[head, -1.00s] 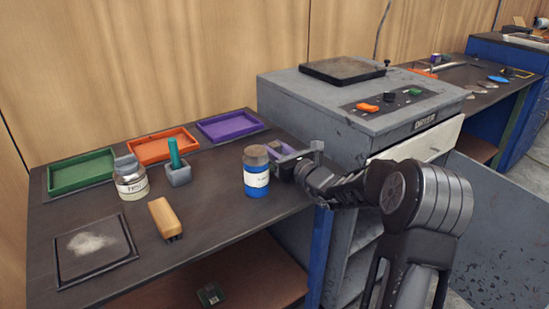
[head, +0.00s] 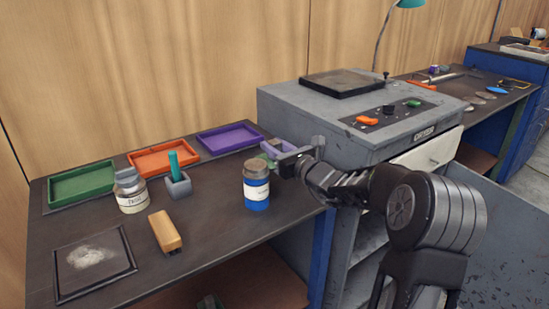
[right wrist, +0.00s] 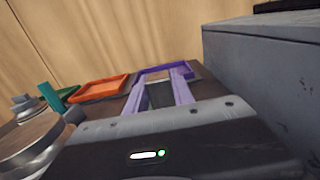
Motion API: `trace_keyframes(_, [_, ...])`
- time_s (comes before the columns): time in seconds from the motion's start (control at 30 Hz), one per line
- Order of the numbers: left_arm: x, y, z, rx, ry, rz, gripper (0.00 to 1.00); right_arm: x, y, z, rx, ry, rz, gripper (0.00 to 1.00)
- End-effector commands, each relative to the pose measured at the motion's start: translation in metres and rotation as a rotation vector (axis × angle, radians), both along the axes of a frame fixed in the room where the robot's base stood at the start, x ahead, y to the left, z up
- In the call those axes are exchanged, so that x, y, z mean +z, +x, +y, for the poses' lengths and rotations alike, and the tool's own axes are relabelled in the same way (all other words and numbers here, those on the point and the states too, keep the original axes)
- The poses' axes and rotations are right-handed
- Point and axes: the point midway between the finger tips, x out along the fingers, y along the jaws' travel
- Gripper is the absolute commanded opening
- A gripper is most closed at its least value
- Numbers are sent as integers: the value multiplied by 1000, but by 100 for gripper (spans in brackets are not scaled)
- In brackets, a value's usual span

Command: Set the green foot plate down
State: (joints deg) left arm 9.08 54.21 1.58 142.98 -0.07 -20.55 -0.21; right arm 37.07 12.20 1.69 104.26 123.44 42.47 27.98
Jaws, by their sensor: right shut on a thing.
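My right gripper (head: 272,147) is just beyond and right of the blue jar, over the workbench (head: 215,200). Its purple fingers, also in the right wrist view (right wrist: 164,76), are shut on a dull grey-green piece (right wrist: 161,95), which looks like the green foot plate. In the head view that foot plate (head: 269,149) is small and partly hidden by the fingers and jar. I cannot tell whether it touches the bench. My left gripper is not in view.
The blue jar (head: 256,190) stands close in front of the gripper. Purple (head: 229,138), orange (head: 163,157) and green (head: 82,184) trays line the wall. The grey dryer (head: 330,110) rises at right. A wooden brush (head: 165,231) lies at front; bench between is free.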

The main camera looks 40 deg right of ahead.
Motion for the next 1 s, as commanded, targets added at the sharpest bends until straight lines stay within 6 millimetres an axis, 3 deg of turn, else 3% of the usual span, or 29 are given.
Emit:
trace_keyframes(0.03, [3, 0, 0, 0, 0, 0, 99, 16, 0, 0, 1, -4, -9, 0])
trace_keyframes(0.1, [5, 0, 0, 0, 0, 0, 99, 28, 0, 0, 1, -4, -8, 0])
trace_keyframes(0.3, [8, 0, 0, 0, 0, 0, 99, 51, 0, 1, 2, -1, -6, 0])
trace_keyframes(1.0, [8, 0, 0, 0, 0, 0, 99, 53, 0, 0, 1, -1, -5, 0])
